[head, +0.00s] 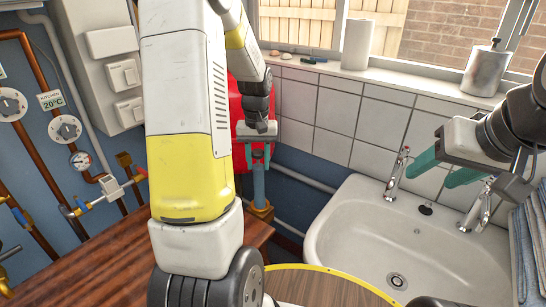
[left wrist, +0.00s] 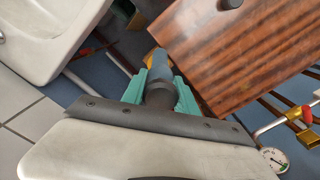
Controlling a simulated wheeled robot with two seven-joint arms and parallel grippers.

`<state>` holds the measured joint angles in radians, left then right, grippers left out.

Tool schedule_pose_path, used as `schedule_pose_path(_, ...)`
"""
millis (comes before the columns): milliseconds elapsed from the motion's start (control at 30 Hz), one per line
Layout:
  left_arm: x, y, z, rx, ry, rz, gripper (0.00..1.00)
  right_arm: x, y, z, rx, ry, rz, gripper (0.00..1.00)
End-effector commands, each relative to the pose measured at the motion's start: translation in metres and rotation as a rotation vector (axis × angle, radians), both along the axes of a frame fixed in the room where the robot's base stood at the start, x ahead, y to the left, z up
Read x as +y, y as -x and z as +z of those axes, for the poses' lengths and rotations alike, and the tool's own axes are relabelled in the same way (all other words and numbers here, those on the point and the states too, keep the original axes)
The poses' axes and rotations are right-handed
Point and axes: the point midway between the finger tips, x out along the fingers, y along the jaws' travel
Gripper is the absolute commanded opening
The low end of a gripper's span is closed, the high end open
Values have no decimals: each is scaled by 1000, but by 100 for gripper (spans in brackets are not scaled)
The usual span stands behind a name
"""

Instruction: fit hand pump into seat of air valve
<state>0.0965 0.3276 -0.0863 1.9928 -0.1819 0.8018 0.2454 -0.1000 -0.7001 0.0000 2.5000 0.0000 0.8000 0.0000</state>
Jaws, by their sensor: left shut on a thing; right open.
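The hand pump (head: 259,182) is a blue-grey upright cylinder beside the red vessel in the head view. My left gripper (head: 258,152) is shut on its upper part. In the left wrist view, the teal fingers (left wrist: 159,98) clasp a dark round part of the hand pump (left wrist: 158,92). A brass-coloured block (head: 262,210) shows at the pump's lower end. I cannot tell whether it belongs to the pump or to the air valve, and no seat is clearly visible. My right gripper (head: 446,168) is open and empty above the sink.
A white sink (head: 345,225) with taps (head: 397,175) fills the right. A wooden worktop (head: 110,262) lies at lower left. Pipes with valves and gauges (head: 82,160) run along the blue wall. A red vessel (head: 236,100) stands behind the pump. The windowsill holds a paper roll (head: 357,44).

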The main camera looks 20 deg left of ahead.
Motion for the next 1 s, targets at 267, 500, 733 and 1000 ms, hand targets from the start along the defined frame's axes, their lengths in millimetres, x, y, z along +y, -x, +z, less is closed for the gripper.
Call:
schedule_pose_path(267,13,-34,-4,0,1,1,0,0,0,0,0,0,0,56)
schedule_pose_path(500,13,-34,-29,3,1,1,0,0,0,0,0,0,0,56)
schedule_pose_path(733,13,-34,-38,-2,0,0,0,0,0,0,0,0,0,56)
schedule_pose_path(1000,13,-34,-42,0,1,1,43,0,0,0,0,0,0,56)
